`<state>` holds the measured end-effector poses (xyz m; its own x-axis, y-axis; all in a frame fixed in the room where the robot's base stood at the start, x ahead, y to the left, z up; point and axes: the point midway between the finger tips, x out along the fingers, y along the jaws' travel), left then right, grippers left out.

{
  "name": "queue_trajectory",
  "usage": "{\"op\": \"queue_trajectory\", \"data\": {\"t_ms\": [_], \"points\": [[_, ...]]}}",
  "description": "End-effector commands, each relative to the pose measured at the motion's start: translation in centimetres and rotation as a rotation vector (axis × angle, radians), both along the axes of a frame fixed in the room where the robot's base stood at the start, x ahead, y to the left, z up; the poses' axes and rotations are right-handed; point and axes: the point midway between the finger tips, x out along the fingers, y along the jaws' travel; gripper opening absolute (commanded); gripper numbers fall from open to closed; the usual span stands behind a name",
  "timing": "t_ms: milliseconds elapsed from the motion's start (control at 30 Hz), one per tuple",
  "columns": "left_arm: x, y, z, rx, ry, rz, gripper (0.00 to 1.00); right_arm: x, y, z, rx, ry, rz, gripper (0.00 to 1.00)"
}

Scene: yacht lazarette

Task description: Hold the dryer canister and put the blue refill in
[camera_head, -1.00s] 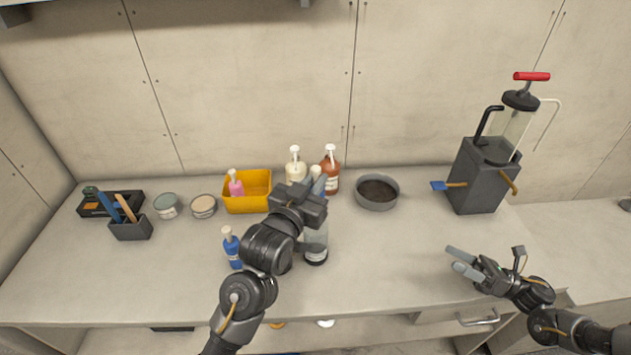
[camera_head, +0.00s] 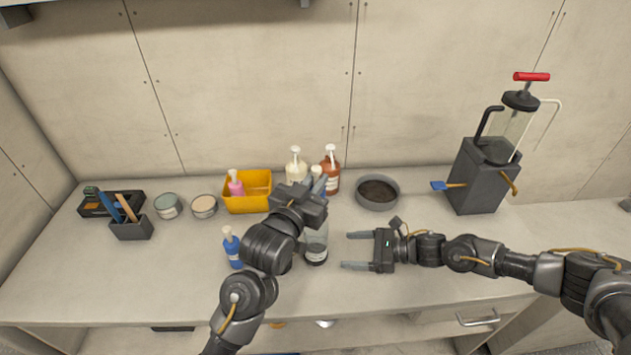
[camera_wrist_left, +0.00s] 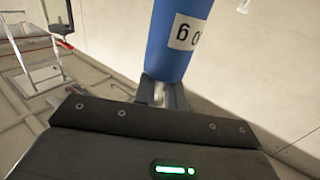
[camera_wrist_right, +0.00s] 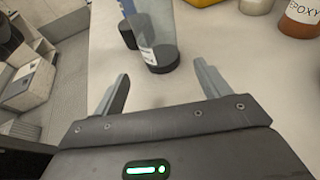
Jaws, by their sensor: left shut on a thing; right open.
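The dryer canister (camera_head: 316,244), a clear cylinder with a dark base, stands upright on the bench. Its upper part is hidden behind my left gripper (camera_head: 317,190) in the head view. My left gripper is shut on the blue refill, a blue cylinder with a white label that fills the upper middle of the left wrist view (camera_wrist_left: 180,38). It is held high, around above the canister; exact alignment is unclear. My right gripper (camera_head: 345,250) is open and empty, just right of the canister. In the right wrist view the canister (camera_wrist_right: 156,40) lies ahead, between the finger directions.
A blue bottle (camera_head: 233,248) stands left of the canister. A yellow bin (camera_head: 262,203), pump bottles (camera_head: 331,172) and a grey bowl (camera_head: 377,203) are behind. A pump unit (camera_head: 478,180) stands at the right. The bench front right is mostly clear apart from my right arm.

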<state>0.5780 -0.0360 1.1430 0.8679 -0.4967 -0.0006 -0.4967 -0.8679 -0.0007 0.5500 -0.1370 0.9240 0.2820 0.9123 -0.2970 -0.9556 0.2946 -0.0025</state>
Motion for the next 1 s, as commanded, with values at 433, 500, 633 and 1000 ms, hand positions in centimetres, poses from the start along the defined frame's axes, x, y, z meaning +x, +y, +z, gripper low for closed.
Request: {"op": "queue_trajectory", "data": {"t_ms": [433, 500, 633, 1000], "points": [[0.0, 0.0, 0.1, 0.0, -0.001, 0.0, 0.0, 1.5, 5.3, -1.7, 0.003, 0.003, 0.001, 0.76], [0.0, 0.0, 0.1, 0.0, -0.001, 0.0, 0.0, 1.8, 6.2, -2.0, 0.003, 0.002, 0.0, 0.76], [0.0, 0.0, 0.1, 0.0, -0.001, 0.0, 0.0, 2.3, 7.5, -2.4, 0.003, 0.002, 0.0, 0.76], [0.0, 0.0, 0.1, 0.0, -0.001, 0.0, 0.0, 2.7, 8.9, -2.9, 0.003, 0.002, -0.001, 0.76]]}}
